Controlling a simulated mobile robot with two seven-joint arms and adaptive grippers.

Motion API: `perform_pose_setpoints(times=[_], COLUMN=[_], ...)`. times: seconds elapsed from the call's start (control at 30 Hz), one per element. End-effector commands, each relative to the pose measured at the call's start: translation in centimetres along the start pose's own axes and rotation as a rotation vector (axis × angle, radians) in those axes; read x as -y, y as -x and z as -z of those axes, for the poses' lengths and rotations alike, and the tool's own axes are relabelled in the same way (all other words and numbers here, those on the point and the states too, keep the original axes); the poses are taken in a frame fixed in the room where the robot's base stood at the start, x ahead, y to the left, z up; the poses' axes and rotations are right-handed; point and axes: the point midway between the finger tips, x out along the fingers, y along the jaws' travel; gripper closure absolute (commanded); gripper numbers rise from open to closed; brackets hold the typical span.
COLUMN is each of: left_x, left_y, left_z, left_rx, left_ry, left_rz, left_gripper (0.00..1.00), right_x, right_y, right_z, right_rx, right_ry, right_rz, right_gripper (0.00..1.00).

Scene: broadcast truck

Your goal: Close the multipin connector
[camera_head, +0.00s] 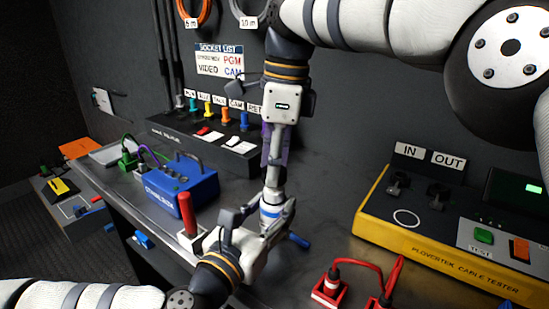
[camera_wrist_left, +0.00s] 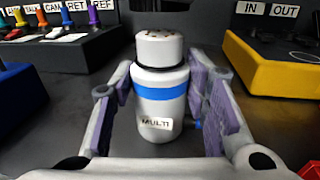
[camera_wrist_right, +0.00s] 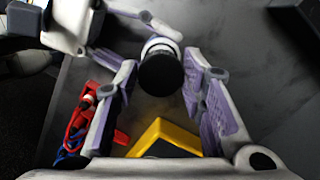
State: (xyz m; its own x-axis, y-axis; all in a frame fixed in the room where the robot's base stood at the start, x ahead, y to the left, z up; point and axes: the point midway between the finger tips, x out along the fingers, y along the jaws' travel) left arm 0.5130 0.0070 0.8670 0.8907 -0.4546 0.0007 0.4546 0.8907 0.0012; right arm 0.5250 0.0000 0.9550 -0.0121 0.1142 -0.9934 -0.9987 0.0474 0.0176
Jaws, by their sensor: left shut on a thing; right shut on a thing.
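The multipin connector (camera_head: 270,213) has a white cylindrical body with a blue band. In the left wrist view the connector (camera_wrist_left: 160,95) carries a MULTI label, a dark ring and a white top with small dark dots. My left gripper (camera_head: 266,222) is shut on this body from the lower left. My right gripper (camera_head: 272,172) points down from above, in line with it. In the right wrist view my right gripper (camera_wrist_right: 160,85) is around a dark round-ended part (camera_wrist_right: 160,74), with a white and blue rim behind it.
A yellow cable tester (camera_head: 440,250) stands at right, with red plugs and a red cable (camera_head: 365,263) before it. A blue box (camera_head: 180,188) and a red upright handle (camera_head: 187,215) are at left. A socket panel (camera_head: 205,140) stands behind.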

Motion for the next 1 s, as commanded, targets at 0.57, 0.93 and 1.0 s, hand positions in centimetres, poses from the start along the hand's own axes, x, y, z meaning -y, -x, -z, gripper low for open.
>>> perform_pose_setpoints(times=[0.57, 0.93, 1.0], left_x=[0.0, 0.0, 0.0], left_y=[0.0, 0.0, 0.0], left_z=[0.0, 0.0, 0.0], left_rx=[0.000, 0.000, 0.000], left_ry=[0.000, 0.000, 0.000], left_rz=[-0.001, -0.001, -0.001], left_gripper=[1.00, 1.00, 1.00], right_x=[0.0, 0.0, 0.0], right_y=[-0.4, -2.0, -2.0], right_z=[0.0, 0.2, 0.2], right_rx=[0.000, 0.001, 0.001], right_ry=[0.000, -0.002, -0.002], right_rz=[0.000, 0.000, 0.000], right_gripper=[0.71, 0.71, 0.71])
